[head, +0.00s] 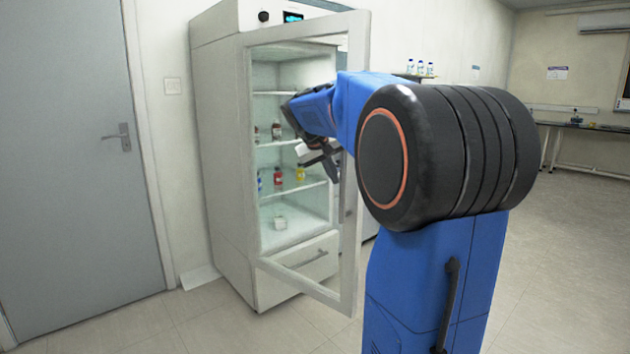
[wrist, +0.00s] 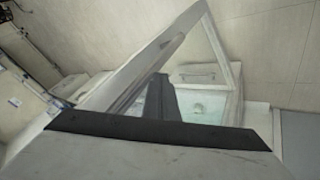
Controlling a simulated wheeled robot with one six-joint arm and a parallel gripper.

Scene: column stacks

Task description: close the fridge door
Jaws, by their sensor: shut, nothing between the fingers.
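The fridge (head: 222,150) stands left of centre in the head view. Its glass door, in a white frame (head: 308,285), is partly open, its left side at the cabinet and its right side swung out towards me. The door frame (wrist: 150,70) also crosses the wrist view at a slant, with the pale inside of the fridge (wrist: 203,103) beyond. My gripper (head: 325,160) is shut and empty, near the free right side of the door. I cannot tell whether it touches the door. My arm hides part of the door's right edge.
Small bottles, one red (head: 278,177) and one yellow (head: 300,173), stand on the fridge shelves. A grey room door (head: 75,150) is at the left. A bench (head: 585,127) stands far right, with open floor (head: 550,250) before it.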

